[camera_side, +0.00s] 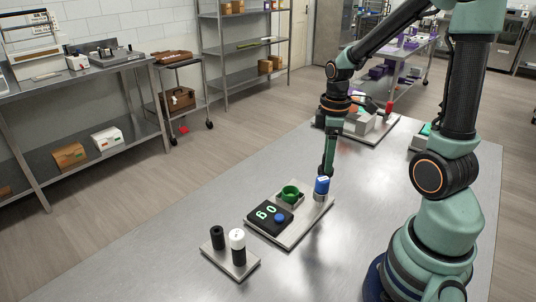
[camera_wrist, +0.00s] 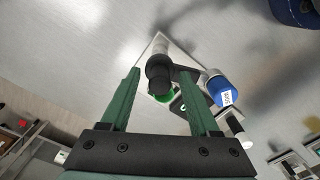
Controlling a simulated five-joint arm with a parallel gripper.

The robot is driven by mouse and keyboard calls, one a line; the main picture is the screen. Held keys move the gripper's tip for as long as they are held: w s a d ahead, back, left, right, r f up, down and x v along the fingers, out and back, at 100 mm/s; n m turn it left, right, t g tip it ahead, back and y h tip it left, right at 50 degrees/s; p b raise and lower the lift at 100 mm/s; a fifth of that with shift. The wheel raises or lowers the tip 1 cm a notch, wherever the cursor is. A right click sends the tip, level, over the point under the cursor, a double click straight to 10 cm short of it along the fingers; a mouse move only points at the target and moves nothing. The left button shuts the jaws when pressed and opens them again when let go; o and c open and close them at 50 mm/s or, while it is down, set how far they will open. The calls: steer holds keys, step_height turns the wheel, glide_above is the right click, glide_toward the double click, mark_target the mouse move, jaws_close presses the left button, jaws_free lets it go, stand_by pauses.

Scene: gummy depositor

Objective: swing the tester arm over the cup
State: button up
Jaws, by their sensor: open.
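The green cup (camera_side: 290,193) sits in a small grey holder on the tester's base plate (camera_side: 290,236), beside a black panel with green digits (camera_side: 262,216) and a blue button. A blue-topped cylinder (camera_side: 322,186) stands at the plate's right corner; it shows with a white label in the wrist view (camera_wrist: 222,92). In the wrist view a black round part (camera_wrist: 159,68), seemingly the tester arm, shows between my fingers and covers part of the green cup (camera_wrist: 163,98). My gripper (camera_wrist: 160,82) is open; its fingertips (camera_side: 327,172) are just above the blue cylinder in the side view. Contact cannot be told.
A small plate (camera_side: 232,267) with a black cylinder (camera_side: 217,238) and a white-topped cylinder (camera_side: 237,240) lies at the front. Another station with a red part (camera_side: 389,108) stands at the table's back. The table's left part is clear.

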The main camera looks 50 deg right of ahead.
steer(key=shift+f, duration=0.15)
jaws_close()
steer(key=shift+m, duration=0.4)
steer(key=m, duration=0.6)
steer(key=shift+m, duration=0.3)
steer(key=m, duration=0.6)
steer(key=shift+a, duration=0.1)
steer(key=shift+m, duration=0.4)
